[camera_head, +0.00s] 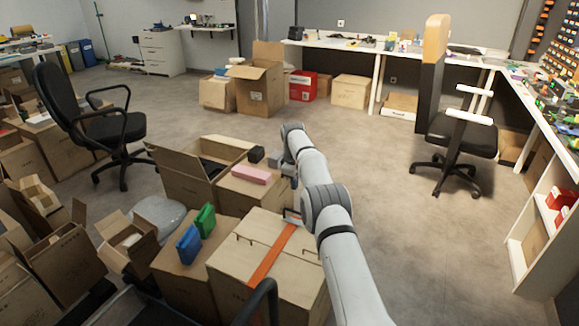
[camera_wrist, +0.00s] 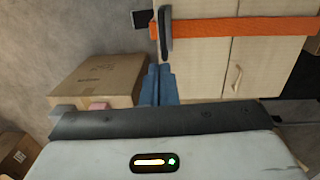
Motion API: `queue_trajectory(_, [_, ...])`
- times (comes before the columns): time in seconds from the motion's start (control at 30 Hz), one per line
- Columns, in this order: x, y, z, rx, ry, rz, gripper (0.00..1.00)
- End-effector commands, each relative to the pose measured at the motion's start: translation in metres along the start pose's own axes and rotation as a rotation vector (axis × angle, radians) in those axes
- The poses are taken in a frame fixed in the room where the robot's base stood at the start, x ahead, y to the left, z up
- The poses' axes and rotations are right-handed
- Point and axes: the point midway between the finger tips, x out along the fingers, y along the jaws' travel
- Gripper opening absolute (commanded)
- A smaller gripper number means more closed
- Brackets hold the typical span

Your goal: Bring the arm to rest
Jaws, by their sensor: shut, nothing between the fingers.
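My arm (camera_head: 325,205) reaches up from the bottom of the head view, over the floor just right of the cartons. My gripper (camera_wrist: 159,68) shows in the wrist view as two blue-grey fingers side by side, shut with nothing between them. In that view the fingers point toward a light carton with an orange strip (camera_wrist: 235,27) and a dark upright piece near its edge. The same strip-topped carton (camera_head: 237,250) stands just left of my arm in the head view. The fingertips are hard to make out in the head view.
A carton with a pink block (camera_head: 250,175) stands left of my arm. A carton bearing blue (camera_head: 189,245) and green (camera_head: 204,221) items is further left. Office chairs stand left (camera_head: 115,128) and right (camera_head: 462,135). Floor (camera_head: 395,215) right of my arm is clear.

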Motion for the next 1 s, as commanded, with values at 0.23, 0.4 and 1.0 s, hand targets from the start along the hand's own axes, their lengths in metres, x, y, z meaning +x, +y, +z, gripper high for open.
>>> queue_trajectory(0.23, [-0.079,-0.004,0.016,0.102,0.015,0.014,0.0])
queue_trajectory(0.4, [-0.139,-0.019,0.038,0.201,0.026,0.02,0.0])
queue_trajectory(1.0, [-0.303,-0.133,0.145,0.549,0.074,0.039,0.0])
